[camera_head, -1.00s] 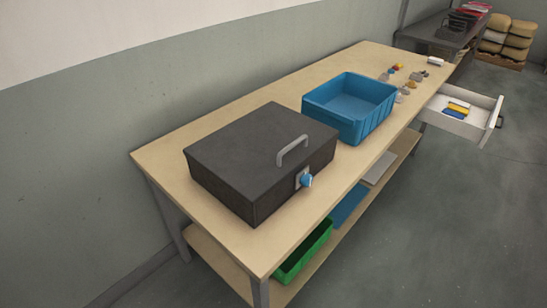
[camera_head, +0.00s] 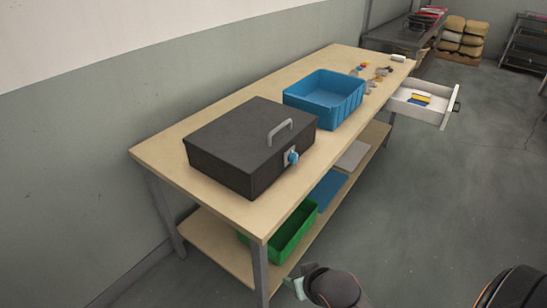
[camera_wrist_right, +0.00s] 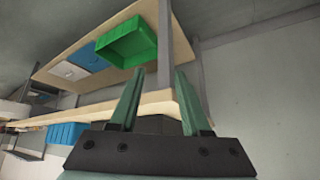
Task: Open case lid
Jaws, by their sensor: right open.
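The dark grey case (camera_head: 235,140) sits on the near half of the wooden workbench. Its lid is closed, with a grey handle (camera_head: 279,132) on top and a blue knob (camera_head: 293,157) on a latch plate on its front. My right gripper (camera_head: 295,288) shows partly at the bottom of the head view, low in front of the bench and well apart from the case. In the right wrist view (camera_wrist_right: 158,74) its two fingers are spread with nothing between them. A dark part of the case (camera_wrist_right: 158,124) shows behind the fingers there. My left gripper is not in view.
A blue bin (camera_head: 338,108) stands beyond the case on the workbench (camera_head: 175,151). Small coloured items lie farther back. An open drawer (camera_head: 407,106) sticks out at the far right. A green bin (camera_head: 303,222) is on the lower shelf. The floor in front is clear.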

